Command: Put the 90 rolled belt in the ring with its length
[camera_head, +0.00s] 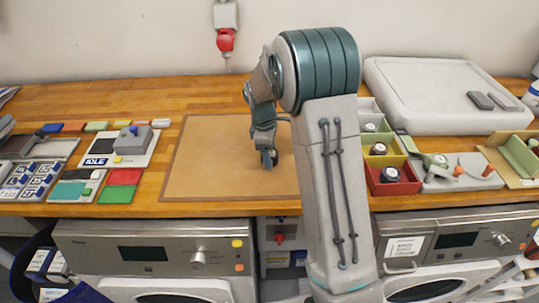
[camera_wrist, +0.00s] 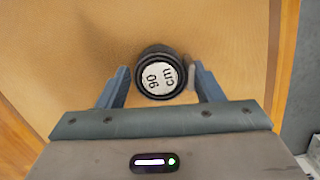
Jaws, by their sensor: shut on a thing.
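The rolled belt (camera_wrist: 158,76) is a dark roll with a white end label reading "90 cm", upside down in the wrist view. My gripper (camera_wrist: 160,82) has its blue-grey fingers on either side of it and is shut on it. In the head view my gripper (camera_head: 268,152) is low over the brown mat (camera_head: 215,160), with the dark roll (camera_head: 269,159) at its tips. I cannot tell whether the roll touches the mat. I cannot make out a ring marked with a length; my arm hides part of the bench.
Right of my arm stand a red bin (camera_head: 391,187), a yellow bin (camera_head: 385,161) and a pale green bin (camera_head: 372,137), each with a dark roll inside. Coloured pads and a grey block (camera_head: 132,140) lie left of the mat. The mat's left part is clear.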

